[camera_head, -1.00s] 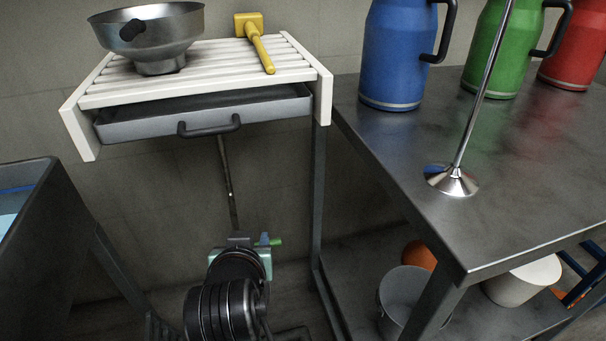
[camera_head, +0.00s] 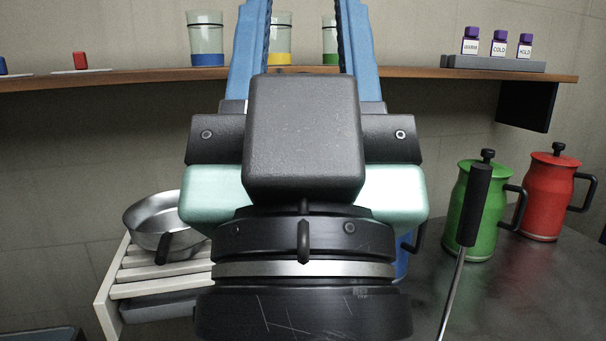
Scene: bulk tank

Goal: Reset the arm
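My gripper (camera_head: 303,30) is raised close in front of the head camera and points up. Its two blue fingers are wide apart and parallel, and nothing is held between the parts that show. The top edge of the picture cuts off the fingertips. The dark wrist and the pale green parts of my arm fill the middle of the view and hide much of the bench behind.
A wooden shelf (camera_head: 130,78) carries glasses with coloured bands and a rack of small bottles (camera_head: 498,62). A metal pan (camera_head: 165,222) sits on the white slatted rack (camera_head: 125,290). Green (camera_head: 482,215) and red (camera_head: 550,195) jugs stand right, behind a dark-handled rod (camera_head: 474,205).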

